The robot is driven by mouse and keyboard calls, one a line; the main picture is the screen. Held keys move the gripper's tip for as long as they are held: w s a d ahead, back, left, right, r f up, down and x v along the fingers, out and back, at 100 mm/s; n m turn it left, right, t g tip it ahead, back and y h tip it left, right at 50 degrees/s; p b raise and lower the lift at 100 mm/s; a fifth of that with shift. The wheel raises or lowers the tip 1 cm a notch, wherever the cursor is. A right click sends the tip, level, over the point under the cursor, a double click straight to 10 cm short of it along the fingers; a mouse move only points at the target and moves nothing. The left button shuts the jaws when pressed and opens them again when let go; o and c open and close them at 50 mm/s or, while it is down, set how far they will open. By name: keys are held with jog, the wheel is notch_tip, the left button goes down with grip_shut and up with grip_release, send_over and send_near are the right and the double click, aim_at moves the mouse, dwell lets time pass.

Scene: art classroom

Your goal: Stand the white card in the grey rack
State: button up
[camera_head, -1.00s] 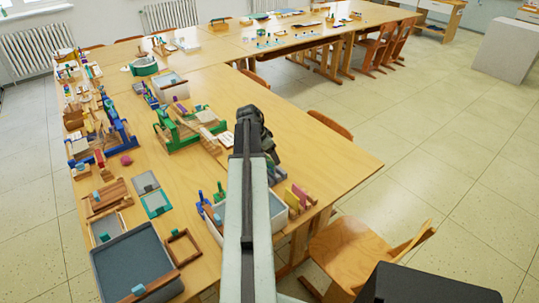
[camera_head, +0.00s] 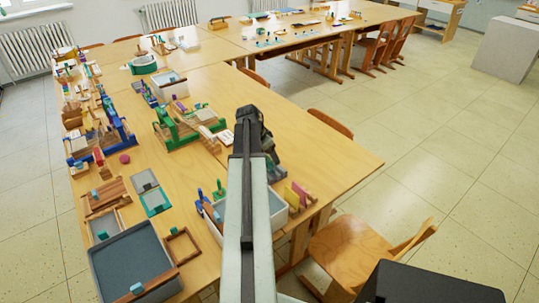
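My gripper (camera_head: 252,122) is seen from behind, at the far end of my arm, over the near wooden table. My own arm and wrist cover its fingertips, so I cannot tell whether it is open or shut. A small flat white piece (camera_head: 226,137), possibly the white card, shows just left of my gripper, beside the green wooden frames. I cannot tell whether it touches the gripper. I cannot pick out the grey rack for sure; part of the table is hidden behind my arm.
A grey-lined tray (camera_head: 130,262) and a light bin (camera_head: 277,212) stand at the near edge. A wooden holder (camera_head: 306,200) with pink and yellow pieces is right of my arm. Green wooden frames (camera_head: 180,133) stand left. The table right of my gripper is bare (camera_head: 325,150).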

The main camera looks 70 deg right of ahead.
aim_at(269, 159)
jog(key=shift+f, duration=0.15)
jog(key=shift+f+b, duration=0.8)
jog(key=shift+b, duration=0.05)
jog(key=shift+f+b, duration=0.65)
jog(key=shift+b, duration=0.05)
dwell(0.6)
jog(key=o, duration=1.2)
jog(key=shift+r, duration=0.1)
jog(key=p+v, duration=0.7)
jog(key=shift+a+r, duration=0.2)
jog(key=shift+r, duration=0.05)
jog(key=shift+w, duration=0.1)
